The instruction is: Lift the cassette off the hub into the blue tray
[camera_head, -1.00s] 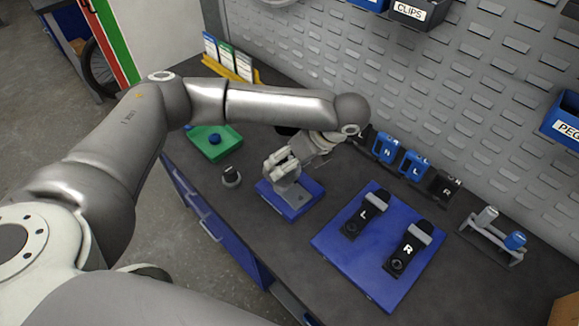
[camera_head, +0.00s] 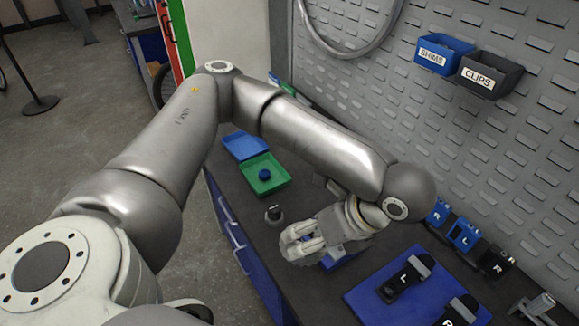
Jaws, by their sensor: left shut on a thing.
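My left gripper (camera_head: 296,243) is in the middle of the view, over the workbench, with its fingers toward the left. It is shut, and the thing in it is hidden by the fingers and hand; I cannot make out the cassette's sprockets. A blue base (camera_head: 342,258) shows partly beneath and behind the hand; whether the hub stands there is hidden. A blue tray (camera_head: 243,146) lies farther back, beside a green tray (camera_head: 268,184). My right gripper is out of view.
A dark knob-like part (camera_head: 273,213) stands just behind the left gripper. A blue board (camera_head: 400,296) with black L and R parts lies at the right. Labelled blue and black holders (camera_head: 463,236) line the pegboard.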

